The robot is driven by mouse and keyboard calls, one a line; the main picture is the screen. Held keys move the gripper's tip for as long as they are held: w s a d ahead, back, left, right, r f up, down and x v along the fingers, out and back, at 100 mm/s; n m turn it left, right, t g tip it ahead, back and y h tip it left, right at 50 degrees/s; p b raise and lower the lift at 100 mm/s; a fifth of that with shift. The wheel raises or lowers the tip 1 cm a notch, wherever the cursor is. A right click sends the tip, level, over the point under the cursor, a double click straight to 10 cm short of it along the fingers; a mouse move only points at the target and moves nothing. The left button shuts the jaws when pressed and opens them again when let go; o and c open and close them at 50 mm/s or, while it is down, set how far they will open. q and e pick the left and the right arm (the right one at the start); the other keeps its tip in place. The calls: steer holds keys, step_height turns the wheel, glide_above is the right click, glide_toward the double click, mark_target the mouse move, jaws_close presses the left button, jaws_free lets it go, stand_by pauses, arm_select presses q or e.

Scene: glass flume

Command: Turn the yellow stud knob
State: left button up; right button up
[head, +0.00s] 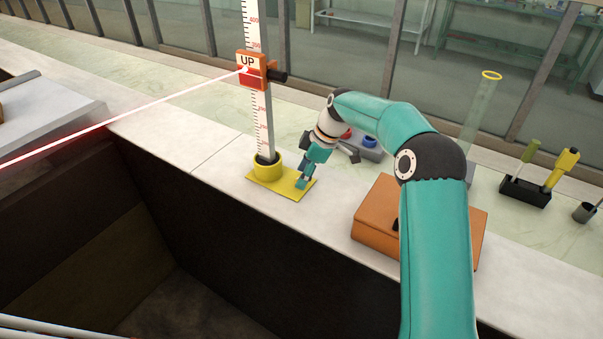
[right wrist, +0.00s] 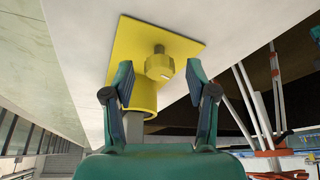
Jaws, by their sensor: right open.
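The yellow stud knob (right wrist: 160,66) stands on a yellow base plate (right wrist: 133,32), clear in the right wrist view. In the head view the plate (head: 268,187) lies on the pale ledge at the foot of the gauge post, and I cannot make out the knob by my gripper. My right gripper (right wrist: 158,64) is open, with one finger on each side of the knob and gaps showing. In the head view the right gripper (head: 303,182) is low over the plate's right end. A yellow collar (right wrist: 142,98) holds the post beside the knob. My left gripper is out of view.
The upright gauge post (head: 264,125) carries an orange and red slider (head: 251,79) marked UP. A red beam (head: 120,118) reaches the slider from the left. An orange box (head: 376,215) sits right of the plate. The dark flume pit (head: 180,240) opens in front.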

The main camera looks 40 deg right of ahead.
steer(key=shift+f, duration=0.1)
jaws_close()
steer(key=shift+a, duration=0.15)
steer(key=shift+f+m+t+h+b, duration=0.15)
steer(key=shift+m+t+h+b, duration=0.15)
steer(key=shift+m+b, duration=0.7)
steer(key=m+h+b, duration=0.1)
steer(key=m+b, duration=0.1)
steer(key=m, duration=0.1)
steer(key=shift+s+a+t+b, duration=0.1)
steer(key=shift+t+b, duration=0.2)
steer(key=m+h+b, duration=0.1)
steer(key=m, duration=0.1)
steer(key=m+b, duration=0.1)
steer(key=m, duration=0.1)
steer(key=shift+a+m+h, duration=0.15)
steer(key=shift+m+h, duration=0.25)
steer(key=m+h, duration=0.1)
steer(key=m, duration=0.1)
steer(key=m+b, duration=0.1)
steer(key=m, duration=0.1)
steer(key=shift+a+m+h+b, duration=0.15)
steer(key=shift+m+h+b, duration=0.15)
steer(key=shift+m+h, duration=0.1)
